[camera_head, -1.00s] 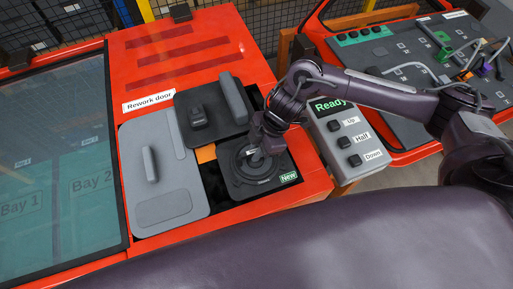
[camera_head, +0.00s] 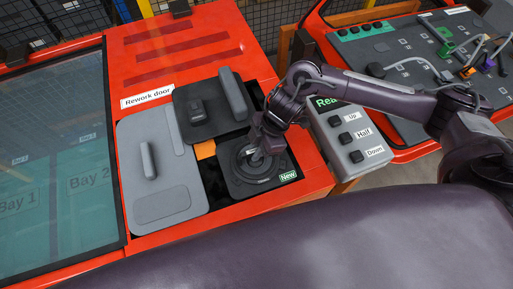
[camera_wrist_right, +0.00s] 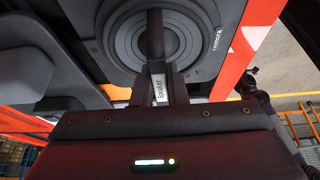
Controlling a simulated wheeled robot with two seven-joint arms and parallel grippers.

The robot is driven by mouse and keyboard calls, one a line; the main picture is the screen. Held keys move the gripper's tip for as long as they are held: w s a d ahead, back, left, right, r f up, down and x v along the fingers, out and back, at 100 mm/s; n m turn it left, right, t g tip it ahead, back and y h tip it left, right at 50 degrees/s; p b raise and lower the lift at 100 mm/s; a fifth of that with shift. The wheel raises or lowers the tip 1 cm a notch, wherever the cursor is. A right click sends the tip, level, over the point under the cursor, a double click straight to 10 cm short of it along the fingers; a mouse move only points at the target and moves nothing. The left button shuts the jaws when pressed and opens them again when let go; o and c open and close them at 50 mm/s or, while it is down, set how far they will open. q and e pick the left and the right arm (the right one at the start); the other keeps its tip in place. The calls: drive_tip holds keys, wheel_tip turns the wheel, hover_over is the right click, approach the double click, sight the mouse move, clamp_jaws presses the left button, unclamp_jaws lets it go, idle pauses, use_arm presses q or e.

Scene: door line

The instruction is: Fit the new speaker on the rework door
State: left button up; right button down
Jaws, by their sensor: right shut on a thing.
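The new speaker (camera_head: 254,170) is a dark square plate with a round cone and a green "New" label. It lies at the lower right of the red rework door (camera_head: 150,75), beside the other panels. My right gripper (camera_head: 258,154) is shut on the speaker's middle part, above the cone. In the right wrist view the speaker (camera_wrist_right: 195,25) fills the upper middle, and the gripper (camera_wrist_right: 158,72) closes on a dark upright bar with a "Speaker" tag. Whether the speaker is fully seated on the door cannot be told. My left gripper is not in view.
A grey panel with a handle (camera_head: 162,195) and a dark panel with a grey handle (camera_head: 205,120) lie next to the speaker. A button box (camera_head: 350,135) with Up, Half and Down stands to the right. Another red door with cables (camera_head: 440,75) is behind it.

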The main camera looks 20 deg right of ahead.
drive_tip(key=shift+s+f, duration=0.1)
idle(0.6)
drive_tip(key=c, duration=1.4)
unclamp_jaws()
drive_tip(key=shift+o, duration=0.2)
drive_tip(key=shift+b+v, duration=0.55)
drive_tip(key=shift+v, duration=3.35)
